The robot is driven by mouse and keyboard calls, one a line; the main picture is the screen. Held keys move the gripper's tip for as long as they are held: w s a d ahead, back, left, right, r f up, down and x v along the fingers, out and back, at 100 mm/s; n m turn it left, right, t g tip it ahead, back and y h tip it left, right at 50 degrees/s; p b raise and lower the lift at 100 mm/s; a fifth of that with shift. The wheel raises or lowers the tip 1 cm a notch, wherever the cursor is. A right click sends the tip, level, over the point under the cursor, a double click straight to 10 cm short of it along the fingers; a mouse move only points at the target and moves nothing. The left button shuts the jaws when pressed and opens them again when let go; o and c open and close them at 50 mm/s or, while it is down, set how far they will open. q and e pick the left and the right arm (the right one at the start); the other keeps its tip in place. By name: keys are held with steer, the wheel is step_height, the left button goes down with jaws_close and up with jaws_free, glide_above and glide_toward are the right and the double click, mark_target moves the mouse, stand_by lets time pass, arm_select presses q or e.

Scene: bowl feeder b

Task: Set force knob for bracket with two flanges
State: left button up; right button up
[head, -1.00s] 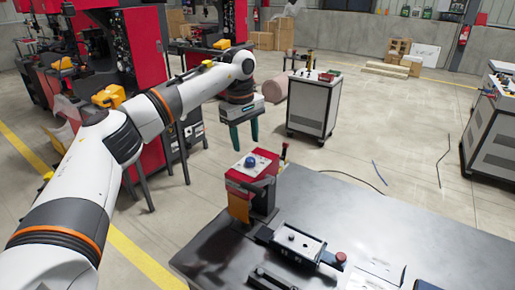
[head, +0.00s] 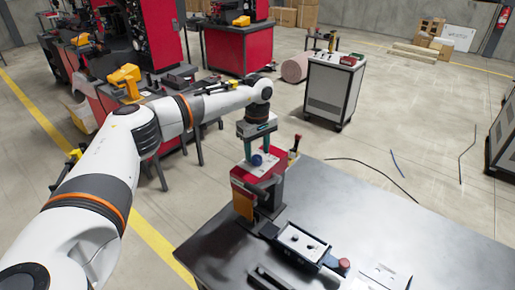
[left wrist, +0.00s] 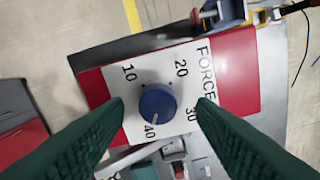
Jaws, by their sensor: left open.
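The blue force knob (left wrist: 157,103) sits on a white dial plate (left wrist: 180,68) marked FORCE, with 10, 20, 30 and 40 around it. A pale mark on the knob seems to point toward 40. The knob (head: 256,160) is on top of the red box (head: 243,178) at the table's back corner. My left gripper (head: 257,153) is directly over the knob, pointing down. In the left wrist view its green fingers (left wrist: 160,107) are open on either side of the knob, with gaps to it. My right gripper is not in view. I cannot identify a bracket with two flanges.
A black fixture with a light plate (head: 302,242) and a red button (head: 344,264) stand on the dark table (head: 345,205) in front of the red box. A small red-topped post (head: 295,146) rises behind the box. A grey cabinet (head: 333,90) stands farther back.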

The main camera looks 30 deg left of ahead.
arm_select(q)
steer(key=shift+s+f, duration=0.15)
steer(key=shift+f, duration=0.75)
steer(key=shift+c, duration=0.2)
steer(key=c, duration=0.9)
